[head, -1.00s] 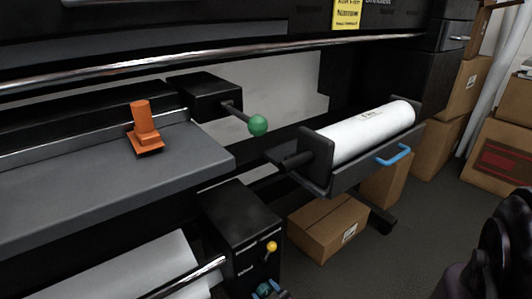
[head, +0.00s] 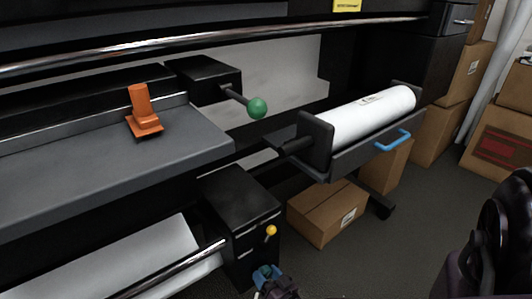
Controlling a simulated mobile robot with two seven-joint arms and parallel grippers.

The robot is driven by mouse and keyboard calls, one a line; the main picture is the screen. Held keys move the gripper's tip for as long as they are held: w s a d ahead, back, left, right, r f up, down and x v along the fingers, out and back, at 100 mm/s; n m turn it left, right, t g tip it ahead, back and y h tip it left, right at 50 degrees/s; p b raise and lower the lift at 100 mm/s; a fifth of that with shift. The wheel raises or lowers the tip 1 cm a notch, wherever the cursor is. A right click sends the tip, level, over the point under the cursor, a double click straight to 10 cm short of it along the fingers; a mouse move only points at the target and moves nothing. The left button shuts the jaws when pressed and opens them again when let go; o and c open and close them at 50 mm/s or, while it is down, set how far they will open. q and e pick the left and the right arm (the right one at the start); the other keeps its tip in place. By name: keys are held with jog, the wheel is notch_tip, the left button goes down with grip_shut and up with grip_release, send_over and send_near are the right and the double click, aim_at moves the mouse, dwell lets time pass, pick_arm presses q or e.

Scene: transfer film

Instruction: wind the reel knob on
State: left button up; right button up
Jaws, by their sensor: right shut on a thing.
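The reel knob (head: 264,272) is a small teal knob low on the front of the dark reel housing (head: 240,212), at the bottom of the head view. My right gripper (head: 270,280) is at the knob and shut on it, partly hiding it. The gripper's lower part is cut off by the picture's bottom edge. A white film roll (head: 120,268) on a metal bar runs left from the housing. A small yellow knob (head: 271,231) stands just above the reel knob. My left gripper is out of view.
A green ball lever (head: 257,107) sticks out above. An orange clamp-like piece (head: 142,112) stands on the grey shelf (head: 110,155). A white roll (head: 372,115) lies in a cradle with a blue handle (head: 393,142). Cardboard boxes (head: 325,213) stand below and at right.

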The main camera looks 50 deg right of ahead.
jog(key=m, duration=0.5)
jog(key=shift+s+f+m, duration=0.1)
jog(key=shift+f+m, duration=0.05)
jog(key=shift+m, duration=0.15)
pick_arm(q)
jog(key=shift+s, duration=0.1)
pick_arm(e)
jog(key=shift+d+m, duration=0.1)
jog(key=shift+m, duration=2)
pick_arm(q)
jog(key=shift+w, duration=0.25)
pick_arm(e)
jog(key=o, duration=0.9)
pick_arm(q)
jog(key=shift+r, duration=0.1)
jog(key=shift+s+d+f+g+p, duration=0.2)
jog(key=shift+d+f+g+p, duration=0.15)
jog(key=shift+p, duration=0.65)
pick_arm(e)
jog(key=shift+v, duration=5.4)
